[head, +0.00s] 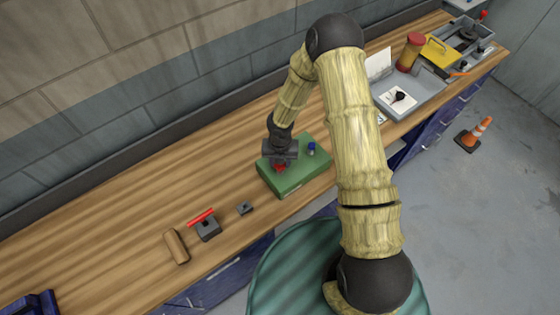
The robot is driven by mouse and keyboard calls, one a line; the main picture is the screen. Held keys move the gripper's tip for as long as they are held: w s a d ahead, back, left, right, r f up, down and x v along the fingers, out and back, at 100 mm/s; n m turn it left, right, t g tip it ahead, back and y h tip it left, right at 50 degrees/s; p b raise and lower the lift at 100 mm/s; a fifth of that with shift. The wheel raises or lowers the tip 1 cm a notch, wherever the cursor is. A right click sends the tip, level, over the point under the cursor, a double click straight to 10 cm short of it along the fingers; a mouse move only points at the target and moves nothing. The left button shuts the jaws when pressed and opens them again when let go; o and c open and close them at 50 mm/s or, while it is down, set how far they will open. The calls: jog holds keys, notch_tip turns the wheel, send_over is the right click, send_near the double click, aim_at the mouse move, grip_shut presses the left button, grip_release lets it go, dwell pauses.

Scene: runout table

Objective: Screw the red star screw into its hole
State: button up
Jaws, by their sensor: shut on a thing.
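The green block (293,180) lies on the wooden workbench near its front edge. The red star screw (280,168) shows at the top of the block, directly under my gripper (279,163). My gripper points down and is shut on the red screw. The screw's shaft and its hole are hidden, so I cannot tell how deep it sits. A blue screw (311,147) stands at the block's far right part.
Left of the block are a small grey nut-like piece (244,208), a dark block (207,229) with a red bar (200,217), and a wooden piece (176,247). Right are a grey tray (412,104), a red-lidded jar (410,52) and a yellow-lidded toolbox (433,52). The bench's left middle is clear.

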jog(key=shift+f+m+b, duration=0.2)
jog(key=shift+m+b, duration=0.45)
jog(key=shift+m, duration=0.55)
jog(key=shift+r+m, duration=0.2)
jog(key=shift+m, duration=0.8)
jog(key=shift+f+m+b, duration=0.15)
jog(key=shift+m+b, duration=0.55)
jog(key=shift+m, duration=0.2)
jog(key=o, duration=1.1)
jog(key=shift+r, duration=0.2)
notch_tip(320, 180, up, 6)
jog(key=p, duration=0.5)
